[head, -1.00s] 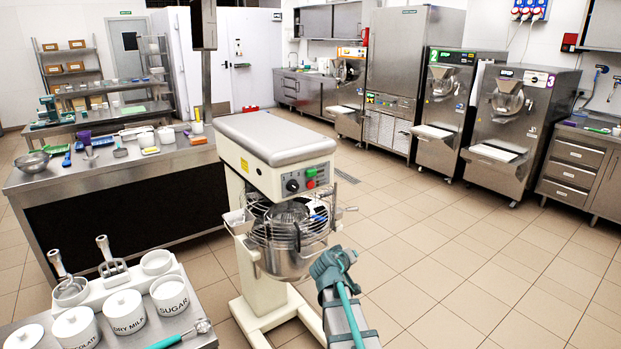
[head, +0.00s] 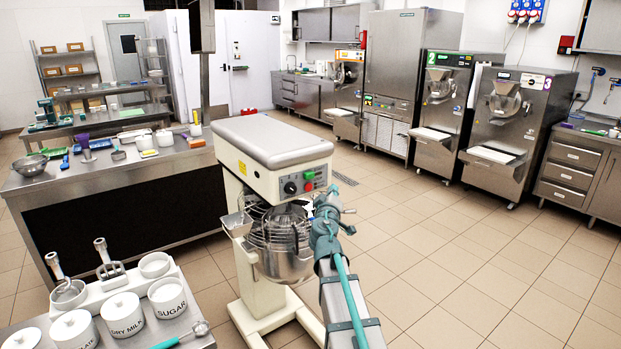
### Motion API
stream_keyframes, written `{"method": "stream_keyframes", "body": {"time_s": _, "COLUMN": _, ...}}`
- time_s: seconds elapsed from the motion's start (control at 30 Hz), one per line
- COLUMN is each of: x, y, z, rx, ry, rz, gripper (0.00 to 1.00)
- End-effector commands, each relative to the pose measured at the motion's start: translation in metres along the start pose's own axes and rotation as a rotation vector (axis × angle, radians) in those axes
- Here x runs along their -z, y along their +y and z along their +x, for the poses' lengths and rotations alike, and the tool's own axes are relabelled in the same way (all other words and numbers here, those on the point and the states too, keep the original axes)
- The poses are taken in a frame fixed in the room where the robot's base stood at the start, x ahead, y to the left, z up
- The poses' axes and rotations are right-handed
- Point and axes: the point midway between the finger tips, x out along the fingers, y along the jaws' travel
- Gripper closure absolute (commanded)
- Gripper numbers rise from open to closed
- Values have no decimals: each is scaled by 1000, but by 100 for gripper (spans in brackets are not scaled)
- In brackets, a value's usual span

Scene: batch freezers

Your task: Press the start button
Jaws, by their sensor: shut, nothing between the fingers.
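The planetary mixer (head: 272,142) stands in the middle of the head view, cream with a grey top. No label on the buttons is readable.
The mixer's steel bowl (head: 287,260) and wire guard (head: 272,232) sit below the panel. A counter with white ingredient jars (head: 123,314) is at the lower left, and a steel worktable (head: 110,172) is behind it. The tiled floor to the right is clear.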

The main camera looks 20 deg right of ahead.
Motion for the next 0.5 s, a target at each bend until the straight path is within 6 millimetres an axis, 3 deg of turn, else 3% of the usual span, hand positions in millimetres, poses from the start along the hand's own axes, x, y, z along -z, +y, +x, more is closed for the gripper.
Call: {"method": "stream_keyframes", "body": {"time_s": 0.5, "x": 8, "y": -8, "z": 13, "rx": 1, "ry": -2, "rz": 0, "gripper": 100}}
